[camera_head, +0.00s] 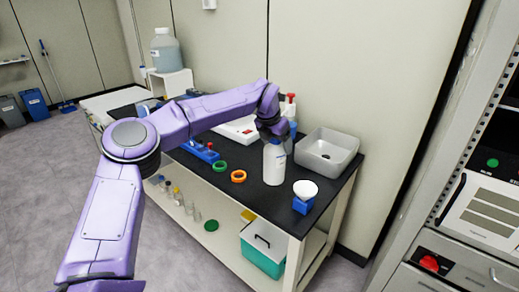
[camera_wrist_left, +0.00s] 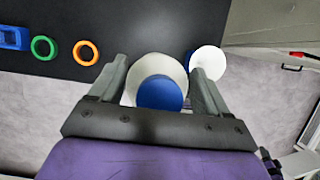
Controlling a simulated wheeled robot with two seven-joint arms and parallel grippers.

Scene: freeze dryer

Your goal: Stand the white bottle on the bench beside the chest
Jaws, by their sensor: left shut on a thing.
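The white bottle (camera_head: 274,165) is upright at the front of the black bench top (camera_head: 262,200). My left gripper (camera_head: 273,134) is shut on its upper part from above. In the left wrist view the bottle's blue cap (camera_wrist_left: 158,93) and white shoulder (camera_wrist_left: 157,64) lie between the two fingers (camera_wrist_left: 160,88). I cannot tell whether the bottle's base touches the bench. A teal box with a white lid (camera_head: 262,262) is on the shelf under the bench; I cannot tell whether it is the chest. My right gripper is not in view.
A white bowl on a blue base (camera_head: 305,190) stands close to the bottle's right. A grey basin (camera_head: 327,153) is behind it. An orange ring (camera_head: 238,176), a green ring (camera_head: 220,166) and a blue rack (camera_head: 200,151) lie to the left.

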